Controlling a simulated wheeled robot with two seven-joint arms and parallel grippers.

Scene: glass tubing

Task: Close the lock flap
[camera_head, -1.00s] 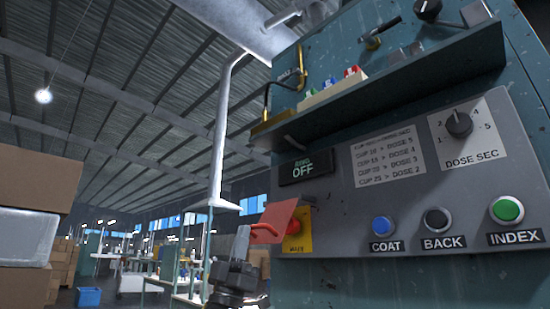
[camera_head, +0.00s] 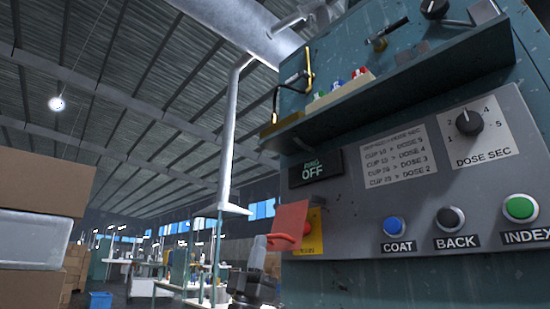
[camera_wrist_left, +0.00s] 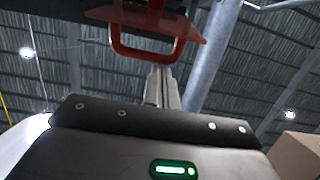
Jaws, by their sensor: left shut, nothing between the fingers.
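The red lock flap (camera_head: 291,218) with its red loop handle (camera_head: 283,242) stands out from the yellow plate (camera_head: 314,238) on the machine's lower left edge. A red knob (camera_head: 307,228) shows partly behind it. My left gripper (camera_head: 258,245) is just left of and below the handle. In the left wrist view the flap (camera_wrist_left: 190,25) and its handle (camera_wrist_left: 118,40) are at the top. The left gripper (camera_wrist_left: 162,75) is shut and empty, its tips just under the handle; I cannot tell whether they touch. My right gripper is not in view.
The machine's grey panel (camera_head: 350,215) carries a COAT button (camera_head: 394,226), a BACK button (camera_head: 450,218), an INDEX button (camera_head: 520,208) and a dial (camera_head: 469,122). A shelf (camera_head: 400,95) juts out above. Boxes (camera_head: 40,182) stand at the far left.

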